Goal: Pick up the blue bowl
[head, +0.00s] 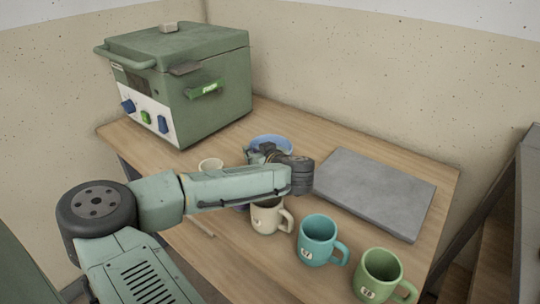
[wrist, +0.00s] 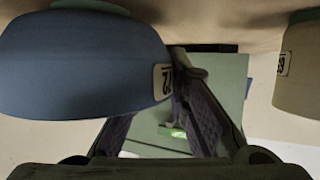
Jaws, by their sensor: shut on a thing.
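The blue bowl (head: 272,138) sits near the back middle of the table in the head view, partly hidden by my wrist and gripper. In the wrist view the blue bowl (wrist: 80,65) fills the upper left, appears upside down and carries a white number label. My gripper (head: 264,151) is at the bowl's near side. In the wrist view my gripper (wrist: 174,95) has one finger outside the bowl's wall, while the other passes out of sight behind the bowl. It is shut on the bowl. Whether the bowl's foot touches the table cannot be told.
A cream mug (head: 266,218), a teal mug (head: 317,240) and a green mug (head: 378,273) line the table's front right. A pale cup (head: 210,165) stands left of the bowl. A green kiln (head: 180,85) is back left; a grey slab (head: 375,190) lies right.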

